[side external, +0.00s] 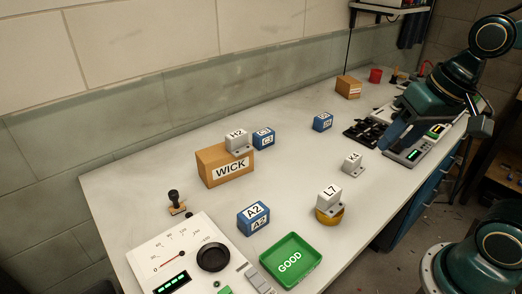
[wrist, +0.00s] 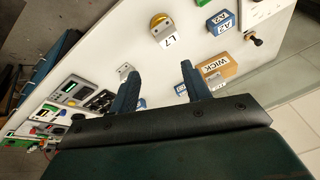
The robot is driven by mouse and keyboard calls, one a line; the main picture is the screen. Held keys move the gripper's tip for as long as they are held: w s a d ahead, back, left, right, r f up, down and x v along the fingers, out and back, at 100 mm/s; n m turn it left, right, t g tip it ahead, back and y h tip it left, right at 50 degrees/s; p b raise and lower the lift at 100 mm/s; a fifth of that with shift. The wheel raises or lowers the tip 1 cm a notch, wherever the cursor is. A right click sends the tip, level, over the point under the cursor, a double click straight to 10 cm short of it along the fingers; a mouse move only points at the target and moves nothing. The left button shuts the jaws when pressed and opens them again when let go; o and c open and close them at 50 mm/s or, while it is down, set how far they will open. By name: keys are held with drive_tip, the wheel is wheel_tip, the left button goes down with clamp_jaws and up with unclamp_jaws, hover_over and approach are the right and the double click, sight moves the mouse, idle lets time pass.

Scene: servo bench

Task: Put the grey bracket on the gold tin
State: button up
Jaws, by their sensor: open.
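A grey bracket marked L7 (side external: 329,198) sits on the gold tin (side external: 328,217) at the bench's right front. The wrist view also shows the L7 bracket (wrist: 170,40) and the gold tin (wrist: 158,20). Another grey bracket (side external: 352,163) stands on the bench behind the tin; it also shows in the wrist view (wrist: 125,70). A third grey bracket, marked H2 (side external: 238,140), is on top of the WICK box. My gripper (wrist: 159,67) is open and empty, its fingers apart over the bench. In the side view it is at the right, away from the tin.
The cardboard WICK box (side external: 225,167) stands mid-bench with a blue C3 block (side external: 264,138) beside it. Blue A2 (side external: 253,217) and another blue block (side external: 322,122) stand apart. A green GOOD tray (side external: 290,261), gauge panel (side external: 158,252) and stamp (side external: 175,201) are at the near end.

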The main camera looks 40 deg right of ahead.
drive_tip(key=s+n, duration=0.1)
drive_tip(key=s+n+t, duration=0.1)
drive_tip(key=s+r+n, duration=0.1)
drive_tip(key=n, duration=0.1)
drive_tip(key=shift+s+d+h, duration=0.3)
drive_tip(key=shift+s, duration=0.05)
idle(2.1)
